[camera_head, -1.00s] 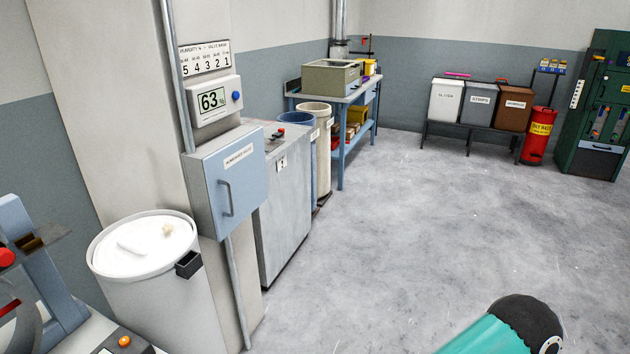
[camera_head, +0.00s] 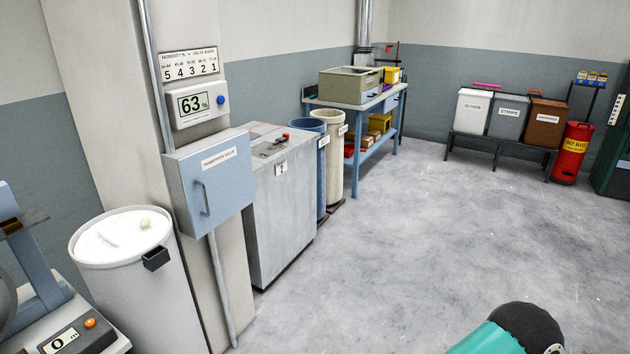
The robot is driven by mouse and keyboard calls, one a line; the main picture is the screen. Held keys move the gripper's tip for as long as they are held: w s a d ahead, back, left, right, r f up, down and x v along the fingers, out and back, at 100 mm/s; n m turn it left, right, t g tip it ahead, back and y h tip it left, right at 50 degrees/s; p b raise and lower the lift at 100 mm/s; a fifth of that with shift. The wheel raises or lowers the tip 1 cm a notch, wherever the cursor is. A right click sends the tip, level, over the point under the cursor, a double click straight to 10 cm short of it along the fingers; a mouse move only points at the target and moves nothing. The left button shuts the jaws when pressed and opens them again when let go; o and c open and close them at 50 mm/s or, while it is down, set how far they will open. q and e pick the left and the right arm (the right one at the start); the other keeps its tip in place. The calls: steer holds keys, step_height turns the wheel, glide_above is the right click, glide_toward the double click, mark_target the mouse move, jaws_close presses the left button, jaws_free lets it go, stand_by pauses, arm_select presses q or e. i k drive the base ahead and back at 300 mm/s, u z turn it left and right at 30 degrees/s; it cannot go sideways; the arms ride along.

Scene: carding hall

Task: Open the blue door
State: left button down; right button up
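The blue door (camera_head: 217,186) is the light blue front of a box on the pale column, with a label reading "HUMIDIFIER VALVE" and a vertical grey handle (camera_head: 204,198) near its left edge. It looks shut. Part of one of my arms, teal with a black end (camera_head: 515,330), shows at the bottom right, well apart from the door. Neither gripper is in view.
A white bin (camera_head: 128,270) stands in front of the column, left of the door. A grey cabinet (camera_head: 281,215) stands just right of it. A scale-like machine (camera_head: 65,325) is at the lower left. The floor (camera_head: 400,250) is clear on the right.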

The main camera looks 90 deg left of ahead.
mark_target(218, 180)
steer(key=u, duration=2.75)
steer(key=k, duration=0.1)
steer(key=z, duration=2.2)
steer(key=i, duration=0.15)
steer(key=u, duration=3)
steer(key=i, duration=1.1)
steer(key=u, duration=1.05)
